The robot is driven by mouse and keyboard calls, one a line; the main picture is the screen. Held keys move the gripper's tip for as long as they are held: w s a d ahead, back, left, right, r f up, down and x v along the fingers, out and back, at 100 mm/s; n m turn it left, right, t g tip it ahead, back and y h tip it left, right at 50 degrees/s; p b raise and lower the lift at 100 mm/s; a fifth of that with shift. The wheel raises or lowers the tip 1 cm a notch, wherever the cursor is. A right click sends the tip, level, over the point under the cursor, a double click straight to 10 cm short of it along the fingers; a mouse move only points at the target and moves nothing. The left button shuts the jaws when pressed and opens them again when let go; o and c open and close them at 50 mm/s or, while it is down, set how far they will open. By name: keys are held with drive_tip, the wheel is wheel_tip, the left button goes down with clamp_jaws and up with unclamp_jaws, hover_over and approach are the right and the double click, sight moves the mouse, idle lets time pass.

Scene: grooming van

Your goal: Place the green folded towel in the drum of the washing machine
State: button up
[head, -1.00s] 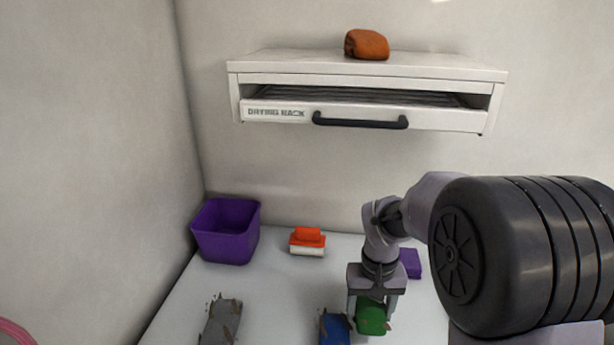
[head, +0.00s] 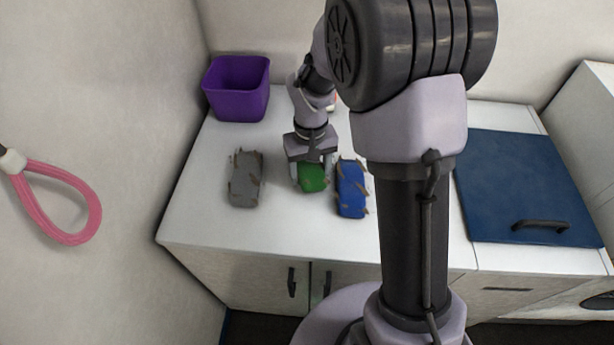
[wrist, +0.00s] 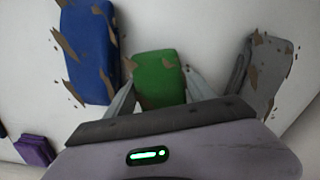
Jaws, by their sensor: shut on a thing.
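The green folded towel (head: 313,177) is at my gripper on the white counter, between a grey towel and a blue towel. My gripper (head: 311,180) points down and is shut on the green towel, with a finger on each side of it. In the wrist view the green towel (wrist: 158,78) sits between the two fingers (wrist: 160,95). I cannot tell whether it touches the counter. Part of the washing machine's round door seems to show at the far lower right edge of the head view (head: 598,299); its drum is not visible.
The grey towel (head: 245,180) and blue towel (head: 351,188), both with brown bits, lie on either side. A purple bin (head: 237,92) stands at the back left. A dark blue lid with a handle (head: 520,185) covers the counter at right. A pink loop (head: 62,205) hangs left.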

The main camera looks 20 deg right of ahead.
drive_tip(key=shift+f, duration=0.95)
drive_tip(key=shift+f, duration=0.2)
drive_tip(key=o, duration=1.4)
drive_tip(key=shift+r, duration=0.15)
